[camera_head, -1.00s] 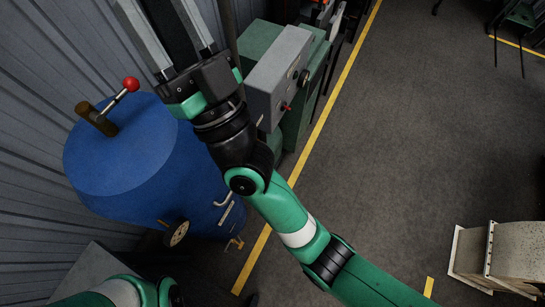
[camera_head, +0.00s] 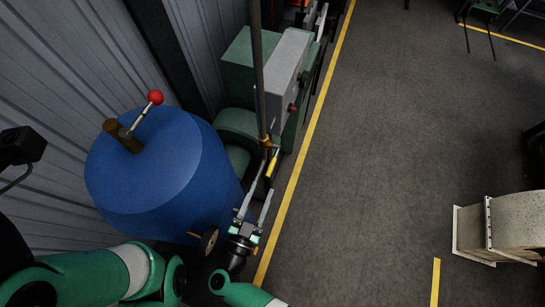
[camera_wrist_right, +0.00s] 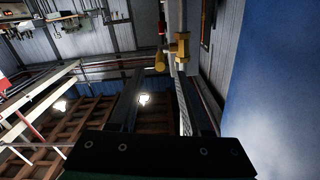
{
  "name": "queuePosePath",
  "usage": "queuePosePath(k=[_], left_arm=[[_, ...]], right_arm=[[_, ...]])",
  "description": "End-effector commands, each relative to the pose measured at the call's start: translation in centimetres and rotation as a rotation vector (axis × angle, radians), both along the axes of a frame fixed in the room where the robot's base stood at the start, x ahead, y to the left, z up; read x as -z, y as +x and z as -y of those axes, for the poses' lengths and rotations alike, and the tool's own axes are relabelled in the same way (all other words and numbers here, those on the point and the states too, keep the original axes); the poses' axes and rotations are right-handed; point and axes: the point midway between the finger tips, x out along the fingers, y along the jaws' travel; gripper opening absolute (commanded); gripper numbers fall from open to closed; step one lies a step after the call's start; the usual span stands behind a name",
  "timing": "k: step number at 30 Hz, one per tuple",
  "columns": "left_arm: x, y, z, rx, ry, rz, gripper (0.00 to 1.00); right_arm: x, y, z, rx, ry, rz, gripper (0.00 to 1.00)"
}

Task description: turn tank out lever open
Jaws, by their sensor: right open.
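A brass valve (camera_head: 266,142) with a yellow lever (camera_head: 271,165) sits on a vertical pipe (camera_head: 258,75) beside the blue tank (camera_head: 150,180). No label shows whether this is the tank out lever. My right gripper (camera_head: 257,192) is open and empty, its fingers pointing up toward the valve from just below. In the right wrist view, the brass valve (camera_wrist_right: 181,50) is beyond the fingertips (camera_wrist_right: 160,88), not clearly between them. Whether a finger touches the lever is unclear. My left arm shows at the lower left, but its gripper is not identifiable.
The tank has a red-knobbed lever (camera_head: 155,97) on top and a round gauge-like part (camera_head: 209,240) low on its side. A grey box (camera_head: 280,75) on a green machine stands behind the pipe.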

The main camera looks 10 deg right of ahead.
Motion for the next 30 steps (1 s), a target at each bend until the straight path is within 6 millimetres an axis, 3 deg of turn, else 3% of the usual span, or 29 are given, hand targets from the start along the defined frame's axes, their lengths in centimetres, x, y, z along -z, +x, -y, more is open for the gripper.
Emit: queuePosePath(k=[16,27,28,30], left_arm=[[1.9,0.0,0.0,0.0,0.0,0.0,0.0],[2.0,0.0,0.0,0.0,0.0,0.0,0.0],[2.0,0.0,0.0,0.0,0.0,0.0,0.0],[2.0,0.0,0.0,0.0,0.0,0.0,0.0]], right_arm=[[0.1,9.0,4.9,0.001,0.004,0.004,0.48],[-0.1,10.0,5.5,-0.002,0.004,0.004,0.48],[-0.1,10.0,5.5,-0.002,0.004,0.004,0.47],[-0.1,10.0,5.4,-0.002,0.004,0.004,0.34]])
